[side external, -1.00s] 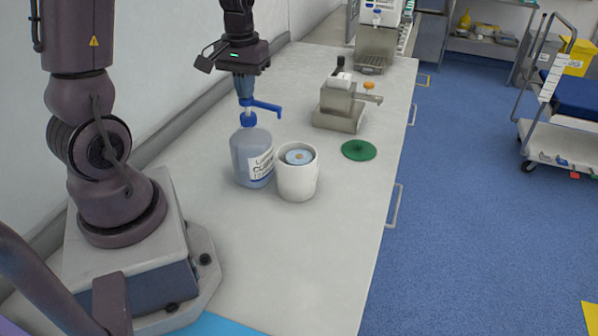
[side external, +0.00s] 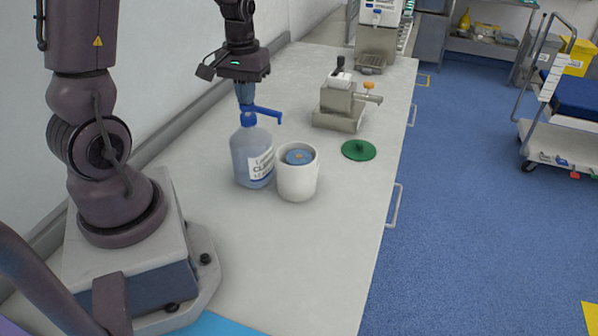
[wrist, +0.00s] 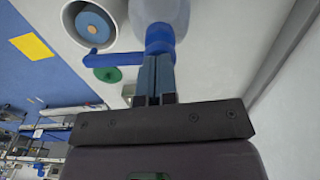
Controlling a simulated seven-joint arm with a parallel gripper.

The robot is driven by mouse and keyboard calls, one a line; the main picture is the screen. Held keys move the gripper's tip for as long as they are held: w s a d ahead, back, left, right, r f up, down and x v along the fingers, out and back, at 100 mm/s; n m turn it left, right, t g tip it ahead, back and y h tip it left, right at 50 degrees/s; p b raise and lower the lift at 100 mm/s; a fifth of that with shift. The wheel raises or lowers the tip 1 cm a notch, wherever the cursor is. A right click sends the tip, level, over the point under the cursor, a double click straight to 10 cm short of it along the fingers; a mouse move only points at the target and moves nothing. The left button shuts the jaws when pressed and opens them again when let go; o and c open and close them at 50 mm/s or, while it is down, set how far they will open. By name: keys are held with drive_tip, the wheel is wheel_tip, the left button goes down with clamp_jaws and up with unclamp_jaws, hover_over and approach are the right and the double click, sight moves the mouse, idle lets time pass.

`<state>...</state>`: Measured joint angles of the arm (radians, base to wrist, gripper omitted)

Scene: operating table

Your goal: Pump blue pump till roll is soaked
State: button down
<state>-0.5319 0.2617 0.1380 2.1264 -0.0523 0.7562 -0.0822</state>
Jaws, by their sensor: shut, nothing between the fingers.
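The clear bottle (side external: 252,160) with a blue pump (side external: 262,113) stands upright on the bench. My gripper (side external: 245,98) is shut with nothing between its fingers. Its fingertips rest on top of the pump head, which sits low, close to the bottle's collar. The spout points right, toward the white canister (side external: 297,182) beside the bottle. The roll (side external: 299,157) inside the canister has a blue top face. In the wrist view my closed fingers (wrist: 157,75) meet the pump head, with the spout (wrist: 112,59) reaching left near the canister (wrist: 68,14) and roll (wrist: 92,30).
A green lid (side external: 358,150) lies flat on the bench right of the canister. A beige dispenser device (side external: 340,107) stands behind it, and another machine (side external: 376,45) stands at the far end. The front of the bench is clear.

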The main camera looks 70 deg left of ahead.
wheel_tip(320, 180, up, 6)
drive_tip(key=shift+f, duration=0.15)
idle(0.9)
drive_tip(key=s+d+r+m+t, duration=0.2)
drive_tip(key=s+d+r+m, duration=0.1)
drive_tip(key=d, duration=0.7)
drive_tip(key=s+d+r+m+t, duration=0.3)
drive_tip(key=d+r+m, duration=0.3)
drive_tip(key=d, duration=0.4)
drive_tip(key=shift+s+t, duration=0.25)
drive_tip(key=shift+t, duration=0.05)
